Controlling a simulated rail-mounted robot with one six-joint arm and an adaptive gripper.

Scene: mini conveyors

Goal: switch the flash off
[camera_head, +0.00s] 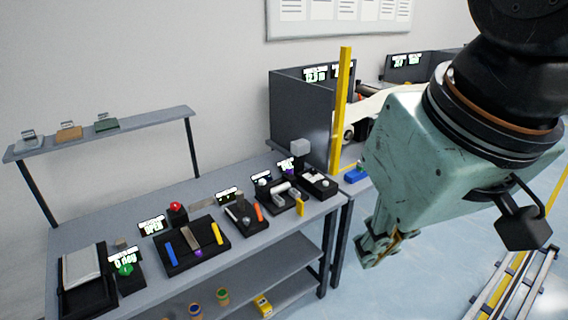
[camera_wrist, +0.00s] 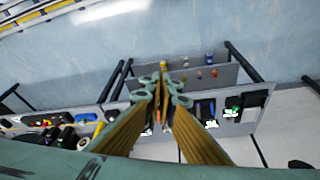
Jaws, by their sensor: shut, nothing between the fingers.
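The bench (camera_head: 112,225) holds several small black devices with lit displays, and no readable label tells me which one is the flash. A red round button (camera_head: 176,206) sits on a black box near the back of the bench. A green round button (camera_head: 125,269) sits on another box at the front left. A grey block (camera_head: 300,147) stands at the far right end. My gripper (camera_head: 376,250) hangs to the right of the bench, over the floor, apart from all devices. Its fingers (camera_wrist: 162,88) are together and empty in the wrist view, hiding part of the bench.
A yellow post (camera_head: 341,110) and a dark grey partition (camera_head: 305,108) stand at the bench's right end. A lower shelf (camera_head: 240,285) holds small coloured items. A small raised shelf (camera_head: 80,135) stands at the back left. Open floor (camera_head: 420,290) lies below my gripper.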

